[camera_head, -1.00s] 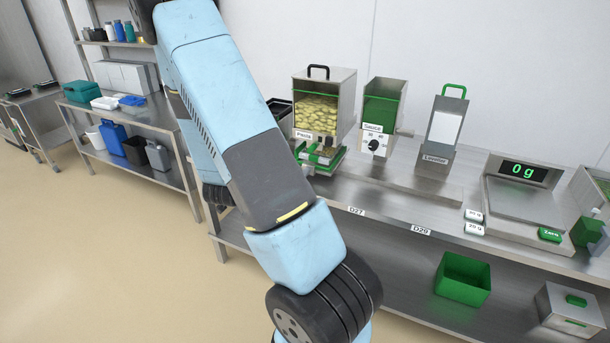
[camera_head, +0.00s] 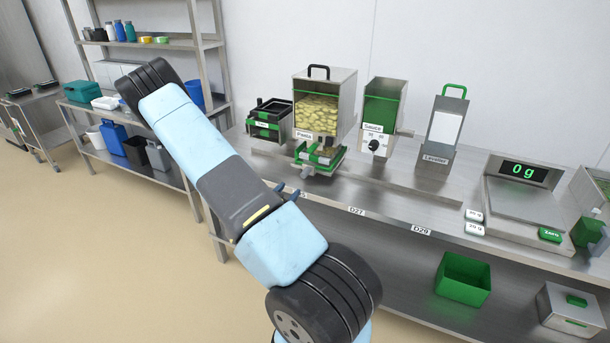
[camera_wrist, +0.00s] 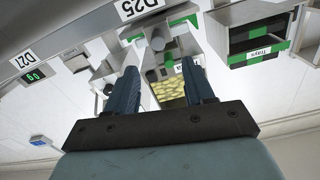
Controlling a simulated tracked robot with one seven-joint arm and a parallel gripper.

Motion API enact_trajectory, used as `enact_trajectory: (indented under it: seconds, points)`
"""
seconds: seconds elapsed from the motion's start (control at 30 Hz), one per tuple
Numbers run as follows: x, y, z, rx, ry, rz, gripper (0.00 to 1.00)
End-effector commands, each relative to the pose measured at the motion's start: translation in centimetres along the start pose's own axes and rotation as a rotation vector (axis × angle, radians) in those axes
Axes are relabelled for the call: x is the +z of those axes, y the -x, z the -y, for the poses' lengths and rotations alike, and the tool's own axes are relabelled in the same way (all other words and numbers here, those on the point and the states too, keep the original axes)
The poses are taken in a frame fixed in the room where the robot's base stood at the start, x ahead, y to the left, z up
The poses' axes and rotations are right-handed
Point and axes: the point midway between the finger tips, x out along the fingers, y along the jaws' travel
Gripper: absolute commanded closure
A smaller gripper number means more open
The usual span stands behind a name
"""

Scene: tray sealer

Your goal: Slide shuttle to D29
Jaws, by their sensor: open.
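The shuttle (camera_head: 318,160), a metal carriage with green parts, sits under the Pasta hopper (camera_head: 324,100) on the rail along the bench. The D29 label (camera_head: 421,230) is on the bench's front edge, to the right of the D27 label (camera_head: 356,211). My gripper (camera_head: 287,190) is low in front of the bench edge, left of and nearer than the shuttle. In the wrist view, the two blue fingers of my gripper (camera_wrist: 160,65) are apart. Metal and green parts, likely the shuttle, show beyond them, near the D25 label (camera_wrist: 139,8). I see nothing held.
A black and green tray dispenser (camera_head: 268,120) stands left of the Pasta hopper. The Sauce hopper (camera_head: 384,110), Leveller (camera_head: 444,130) and scale reading 0 g (camera_head: 522,205) stand to the right. A green bin (camera_head: 462,278) is on the lower shelf. The rail right of the shuttle looks clear.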

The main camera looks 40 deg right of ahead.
Motion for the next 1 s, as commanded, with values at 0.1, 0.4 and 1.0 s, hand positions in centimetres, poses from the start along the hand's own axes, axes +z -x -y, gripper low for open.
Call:
enact_trajectory:
  seconds: [0.1,0.4,1.0]
  points:
    - [0.0,-2.1,-0.1,0.003,-0.001,0.000,0.47]
    - [0.0,-7.4,-0.1,0.003,-0.001,-0.001,0.47]
    - [0.0,-11.7,-0.1,0.001,0.000,0.002,0.47]
